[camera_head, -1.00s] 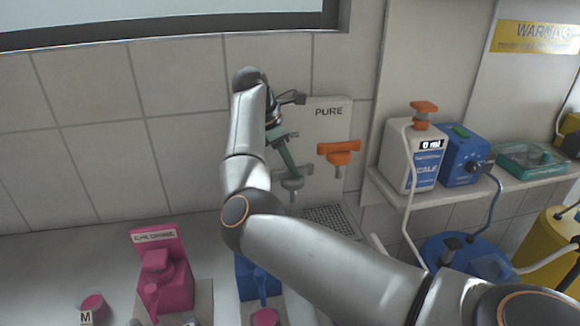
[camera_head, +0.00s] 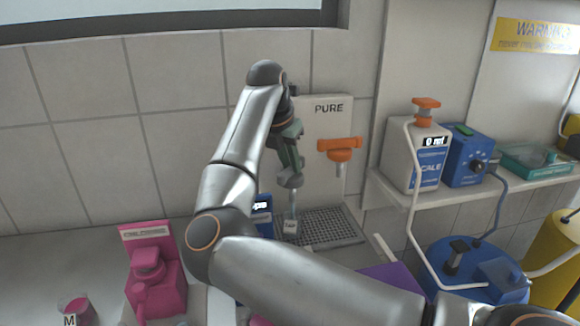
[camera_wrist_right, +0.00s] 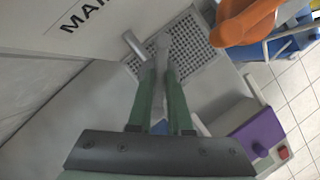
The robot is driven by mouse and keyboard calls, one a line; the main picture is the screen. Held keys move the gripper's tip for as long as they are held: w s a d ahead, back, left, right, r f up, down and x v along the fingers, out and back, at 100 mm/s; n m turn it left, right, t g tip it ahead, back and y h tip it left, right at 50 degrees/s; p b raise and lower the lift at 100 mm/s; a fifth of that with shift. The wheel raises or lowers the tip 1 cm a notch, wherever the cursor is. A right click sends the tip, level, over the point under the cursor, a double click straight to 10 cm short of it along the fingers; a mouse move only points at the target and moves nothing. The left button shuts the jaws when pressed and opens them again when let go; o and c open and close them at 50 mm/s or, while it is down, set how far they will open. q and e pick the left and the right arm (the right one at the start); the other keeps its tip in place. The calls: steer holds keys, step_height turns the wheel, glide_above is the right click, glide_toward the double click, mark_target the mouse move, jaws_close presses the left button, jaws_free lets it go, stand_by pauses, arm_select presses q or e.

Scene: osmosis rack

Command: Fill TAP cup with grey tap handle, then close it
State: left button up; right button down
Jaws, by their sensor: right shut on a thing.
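The grey tap sits on the white wall panel (camera_head: 318,125) marked PURE. Its handle is mostly hidden by my right gripper (camera_head: 291,181); its spout (camera_head: 292,206) shows below the fingers. In the right wrist view my green fingers (camera_wrist_right: 161,75) are closed around a grey part of the tap (camera_wrist_right: 162,45), seemingly the handle. A small cup with a white TAP label (camera_head: 290,227) stands below the spout, at the left of the perforated drip tray (camera_head: 335,228). Its fill level cannot be made out. My left gripper is out of view.
An orange tap handle (camera_head: 340,149) is just right of the grey tap. A blue device (camera_head: 262,212) is partly hidden by my arm. A pink chlorine dispenser (camera_head: 150,265) stands at left.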

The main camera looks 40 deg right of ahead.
stand_by(0.4)
steer(key=c, duration=0.8)
jaws_free()
steer(key=shift+c, duration=0.2)
steer(key=shift+r, duration=0.1)
steer(key=v, duration=1.2)
steer(key=shift+s+r, duration=0.2)
steer(key=shift+s+f, duration=0.1)
